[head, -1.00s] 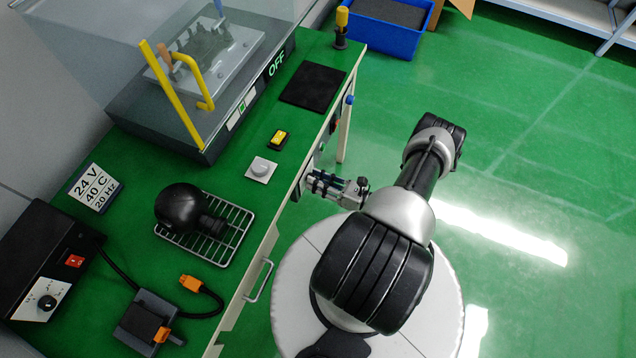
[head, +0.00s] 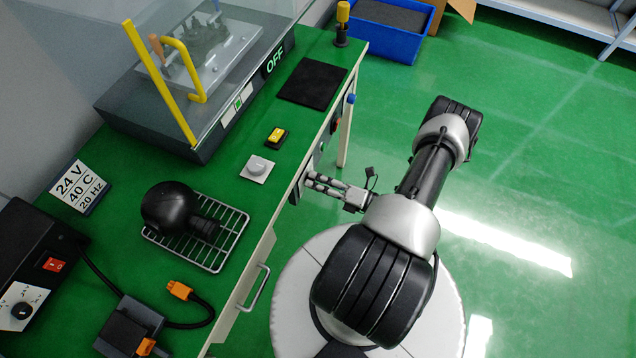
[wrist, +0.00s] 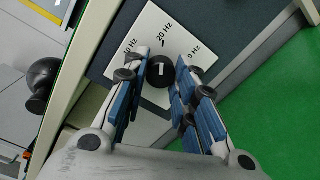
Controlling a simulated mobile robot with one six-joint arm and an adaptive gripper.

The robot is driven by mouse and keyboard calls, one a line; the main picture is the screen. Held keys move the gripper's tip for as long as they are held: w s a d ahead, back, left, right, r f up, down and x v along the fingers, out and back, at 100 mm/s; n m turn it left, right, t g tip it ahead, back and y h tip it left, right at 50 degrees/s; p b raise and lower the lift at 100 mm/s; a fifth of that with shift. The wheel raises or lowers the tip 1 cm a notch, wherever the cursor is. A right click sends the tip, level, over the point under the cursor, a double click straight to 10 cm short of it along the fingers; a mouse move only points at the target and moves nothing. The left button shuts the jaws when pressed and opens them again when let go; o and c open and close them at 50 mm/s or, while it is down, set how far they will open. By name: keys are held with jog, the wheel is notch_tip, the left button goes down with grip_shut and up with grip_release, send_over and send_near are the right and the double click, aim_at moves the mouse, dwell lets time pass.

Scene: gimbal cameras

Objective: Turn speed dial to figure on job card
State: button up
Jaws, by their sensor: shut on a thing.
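The job card (head: 79,187) stands at the bench's left and reads 24 V, 40 C, 20 Hz. The speed dial is a black knob (wrist: 160,75) with a white mark, on a white plate (wrist: 150,22) in the wrist view. The plate carries Hz figures; 20 Hz is at the top middle, with others left and right that are partly covered. The knob's white mark lies roughly in line with 20 Hz. My gripper (wrist: 162,62) is shut on the knob, one finger on each side. In the head view my gripper (head: 310,180) reaches the bench front, where the dial is hidden.
A clear-covered machine (head: 205,140) shows OFF. The green floor to the right is open.

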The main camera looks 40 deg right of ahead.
dwell(0.4)
jog(key=o, duration=1.1)
jog(key=v, duration=1.2)
jog(key=shift+r, duration=0.1)
